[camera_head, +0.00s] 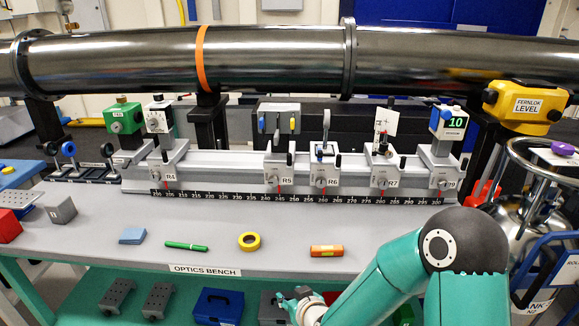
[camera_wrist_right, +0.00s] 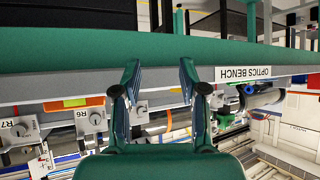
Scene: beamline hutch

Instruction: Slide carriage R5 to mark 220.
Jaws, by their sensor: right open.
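Carriage R5 (camera_head: 279,177) sits on the grey rail near the 245 graduation and bears a grey box with small blue and yellow parts. Mark 220 lies left of R5, in the clear stretch towards carriage R4 (camera_head: 168,167). My right gripper (camera_head: 298,300) is low in front of the bench edge, apart from the rail. In the right wrist view, which is upside down, its fingers (camera_wrist_right: 160,75) are spread and empty. A knobbed carriage shows between them, its label hidden. My left gripper is not in view.
Carriages R6 (camera_head: 325,177), R7 (camera_head: 381,175) and R9 (camera_head: 437,172) stand right of R5. A dark beam pipe (camera_head: 270,60) crosses above the rail.

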